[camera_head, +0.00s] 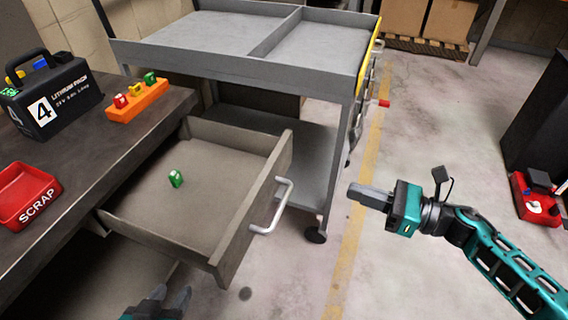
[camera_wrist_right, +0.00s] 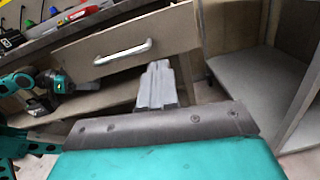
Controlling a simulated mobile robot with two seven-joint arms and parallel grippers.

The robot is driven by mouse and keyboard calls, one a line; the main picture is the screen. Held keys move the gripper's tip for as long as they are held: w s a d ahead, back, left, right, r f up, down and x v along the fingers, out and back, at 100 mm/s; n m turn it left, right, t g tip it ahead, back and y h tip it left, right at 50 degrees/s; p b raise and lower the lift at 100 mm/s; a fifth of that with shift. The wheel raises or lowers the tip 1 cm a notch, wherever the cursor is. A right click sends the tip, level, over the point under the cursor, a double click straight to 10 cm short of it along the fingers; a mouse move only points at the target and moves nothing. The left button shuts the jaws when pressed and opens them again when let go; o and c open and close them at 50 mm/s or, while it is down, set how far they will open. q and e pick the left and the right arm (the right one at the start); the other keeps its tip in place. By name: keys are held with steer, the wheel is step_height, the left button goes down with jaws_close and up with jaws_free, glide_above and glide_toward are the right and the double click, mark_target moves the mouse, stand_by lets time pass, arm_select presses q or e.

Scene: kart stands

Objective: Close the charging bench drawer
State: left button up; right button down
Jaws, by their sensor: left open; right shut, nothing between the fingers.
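The charging bench drawer (camera_head: 205,238) is pulled out from the dark bench (camera_head: 85,145) in the head view, with a small green item (camera_head: 176,178) lying inside. Its silver handle (camera_head: 273,207) is on the front panel, and the handle also shows in the right wrist view (camera_wrist_right: 122,52). My right gripper (camera_head: 352,192) is shut and empty, to the right of the drawer front and apart from the handle. My left gripper (camera_head: 172,298) is open at the bottom edge, below the drawer; most of that arm is out of the head view.
A grey cart (camera_head: 240,65) stands just behind the drawer. On the bench are a black battery case (camera_head: 55,98), an orange holder (camera_head: 137,101) and a red scrap tray (camera_head: 28,195). The floor (camera_head: 400,125) right of the cart is clear. A red item (camera_head: 537,198) lies far right.

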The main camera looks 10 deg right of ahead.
steer(key=n+g, duration=0.1)
steer(key=n, duration=0.1)
glide_toward(279, 170)
steer(key=x, duration=0.6)
steer(key=shift+p, duration=0.35)
arm_select(q)
steer(key=shift+a+r, duration=0.1)
steer(key=shift+r, duration=0.1)
arm_select(e)
steer(key=shift+w+a+f, duration=0.1)
steer(key=shift+w+a, duration=0.2)
arm_select(q)
steer(key=shift+w, duration=0.1)
arm_select(e)
steer(key=shift+a, duration=0.1)
